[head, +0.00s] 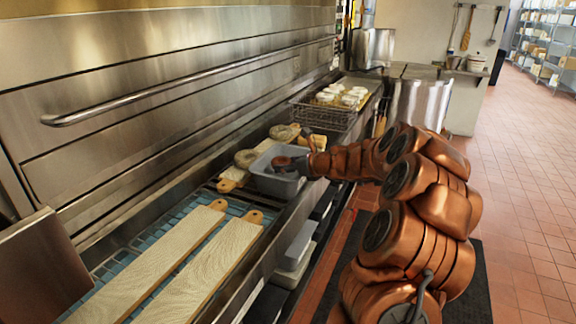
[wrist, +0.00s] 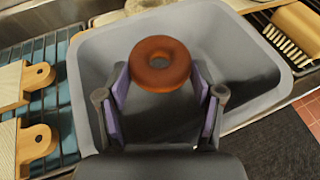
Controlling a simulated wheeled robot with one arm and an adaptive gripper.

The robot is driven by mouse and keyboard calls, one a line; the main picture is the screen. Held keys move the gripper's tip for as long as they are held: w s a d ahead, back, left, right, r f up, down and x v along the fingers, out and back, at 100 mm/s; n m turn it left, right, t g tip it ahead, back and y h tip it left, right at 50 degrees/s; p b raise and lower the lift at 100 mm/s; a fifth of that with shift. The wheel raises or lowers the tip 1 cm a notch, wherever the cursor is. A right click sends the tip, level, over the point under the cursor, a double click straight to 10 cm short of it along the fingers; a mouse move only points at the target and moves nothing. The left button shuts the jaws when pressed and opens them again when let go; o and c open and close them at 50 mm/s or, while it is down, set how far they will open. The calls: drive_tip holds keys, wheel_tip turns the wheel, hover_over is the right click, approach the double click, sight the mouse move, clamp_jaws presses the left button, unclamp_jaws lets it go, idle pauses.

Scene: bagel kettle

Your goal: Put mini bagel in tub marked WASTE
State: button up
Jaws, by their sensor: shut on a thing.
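The mini bagel (wrist: 160,64) is a brown ring with a hole in its middle. My gripper (wrist: 160,85) is shut on it, with the purple-padded fingers on its two sides. In the wrist view the bagel and fingers show in front of the inside of a grey tub (wrist: 255,100). In the head view the bagel (head: 281,161) shows over the opening of the grey tub (head: 272,186), at the end of my copper arm. I cannot tell how high it is held. No marking on the tub can be read.
Two long wooden boards (head: 205,262) lie on the blue rack in front of the tub. A wire basket (head: 322,117) holding pale pieces stands behind. A brush (wrist: 291,40) lies right of the tub in the wrist view.

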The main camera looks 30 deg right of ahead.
drive_tip(key=shift+f, duration=0.2)
drive_tip(key=shift+f, duration=0.4)
drive_tip(key=shift+c, duration=0.6)
drive_tip(key=o, duration=1.3)
drive_tip(key=shift+s+f, duration=0.1)
drive_tip(key=shift+f, duration=0.05)
drive_tip(key=shift+c, duration=0.2)
drive_tip(key=shift+d+r, duration=0.1)
drive_tip(key=shift+r, duration=0.6)
drive_tip(key=v, duration=1.2)
